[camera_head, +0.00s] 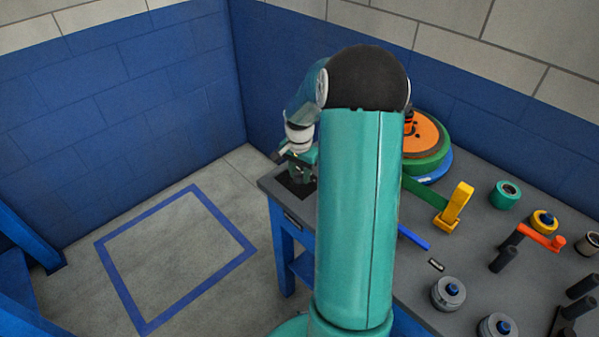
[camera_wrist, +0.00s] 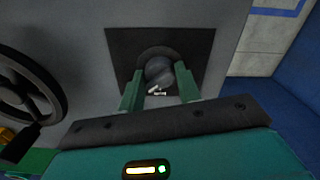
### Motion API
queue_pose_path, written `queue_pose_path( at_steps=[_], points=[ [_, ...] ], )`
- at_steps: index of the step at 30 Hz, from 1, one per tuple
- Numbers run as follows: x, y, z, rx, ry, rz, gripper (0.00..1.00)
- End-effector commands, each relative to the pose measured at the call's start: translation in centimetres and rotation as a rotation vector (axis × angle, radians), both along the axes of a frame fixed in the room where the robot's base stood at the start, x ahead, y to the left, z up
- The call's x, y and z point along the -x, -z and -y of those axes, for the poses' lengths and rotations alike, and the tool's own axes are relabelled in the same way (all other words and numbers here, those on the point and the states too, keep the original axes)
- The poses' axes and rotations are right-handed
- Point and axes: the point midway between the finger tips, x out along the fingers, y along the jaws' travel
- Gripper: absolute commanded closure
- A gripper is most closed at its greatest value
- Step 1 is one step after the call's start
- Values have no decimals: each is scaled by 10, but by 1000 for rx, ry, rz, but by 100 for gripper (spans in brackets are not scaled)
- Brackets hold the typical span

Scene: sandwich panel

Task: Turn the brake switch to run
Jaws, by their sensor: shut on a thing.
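The brake switch (camera_wrist: 159,70) is a dark round knob on a dark square plate (camera_wrist: 120,45) in the wrist view. A small white marking shows on the near side of the knob, too small to read. My gripper (camera_wrist: 160,80) has its two green fingers on either side of the knob and is shut on it. In the head view my gripper (camera_head: 299,164) is down at the dark plate (camera_head: 285,187) at the bench's left corner. The knob is hidden there by my gripper and arm.
The grey bench (camera_head: 385,285) carries an orange and green round stack (camera_head: 430,165), a yellow handle (camera_head: 457,205), an orange lever (camera_head: 540,238) and several knobs. A black handwheel (camera_wrist: 45,75) is left of the plate. Blue walls stand behind.

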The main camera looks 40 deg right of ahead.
Motion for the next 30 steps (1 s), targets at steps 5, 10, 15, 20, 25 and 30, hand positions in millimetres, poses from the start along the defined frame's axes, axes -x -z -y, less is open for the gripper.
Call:
queue_pose_path(
  at_steps=[5,10,15,20,25,30],
  points=[
    [0,0,0,0,-53,0,89],
    [0,-1,0,1,-152,0,89],
    [0,-1,0,1,-290,0,89],
    [0,-1,0,1,-436,0,89],
    [0,-1,0,1,-583,0,89],
    [0,-1,0,1,-706,0,89]
  ],
)
